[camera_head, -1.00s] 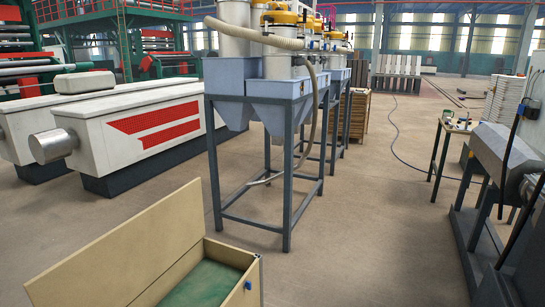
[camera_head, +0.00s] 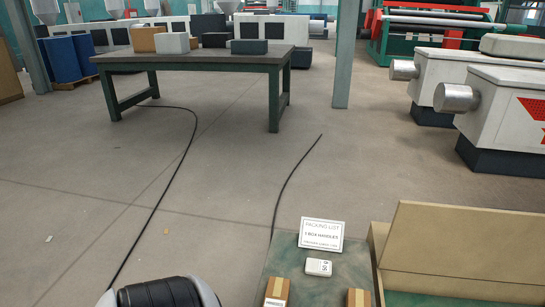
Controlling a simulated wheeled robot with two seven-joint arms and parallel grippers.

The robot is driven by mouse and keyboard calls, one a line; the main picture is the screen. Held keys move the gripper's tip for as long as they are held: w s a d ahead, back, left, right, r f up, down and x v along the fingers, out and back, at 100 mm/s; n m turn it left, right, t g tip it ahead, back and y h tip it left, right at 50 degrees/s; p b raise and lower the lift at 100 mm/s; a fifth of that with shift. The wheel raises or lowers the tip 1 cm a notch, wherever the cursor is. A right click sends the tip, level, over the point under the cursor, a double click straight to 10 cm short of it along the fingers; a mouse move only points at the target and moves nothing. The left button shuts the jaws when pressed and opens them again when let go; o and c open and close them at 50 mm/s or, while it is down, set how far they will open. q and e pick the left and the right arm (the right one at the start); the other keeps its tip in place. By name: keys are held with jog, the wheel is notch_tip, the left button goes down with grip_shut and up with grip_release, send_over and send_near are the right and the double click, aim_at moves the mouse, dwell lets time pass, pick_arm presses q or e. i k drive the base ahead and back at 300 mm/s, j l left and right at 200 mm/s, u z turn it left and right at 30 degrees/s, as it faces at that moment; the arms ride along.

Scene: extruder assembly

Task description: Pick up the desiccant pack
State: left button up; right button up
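A small white pack with dark print (camera_head: 318,267), which looks like the desiccant pack, lies on a green-topped surface (camera_head: 284,256) at the bottom, right of centre. It lies just in front of a white packing list card (camera_head: 321,235). Nothing touches it from above. A rounded black and white part at the bottom left edge looks like part of my own arm. Neither of my grippers shows in this view.
Two small brown cartons (camera_head: 276,292) (camera_head: 359,297) stand in front of the pack, cut by the lower edge. An open tan crate (camera_head: 455,242) stands right of it. A green table (camera_head: 190,60) with boxes is farther back. A cable (camera_head: 165,185) crosses open floor.

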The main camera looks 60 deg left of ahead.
aim_at(319, 267)
jog(key=u, duration=1.45)
jog(key=i+j+z, duration=0.1)
jog(key=j, duration=0.35)
jog(key=i+j+z, duration=0.1)
jog(key=j, duration=0.4)
jog(key=j+z, duration=0.1)
jog(key=j, duration=0.35)
jog(key=i, duration=0.05)
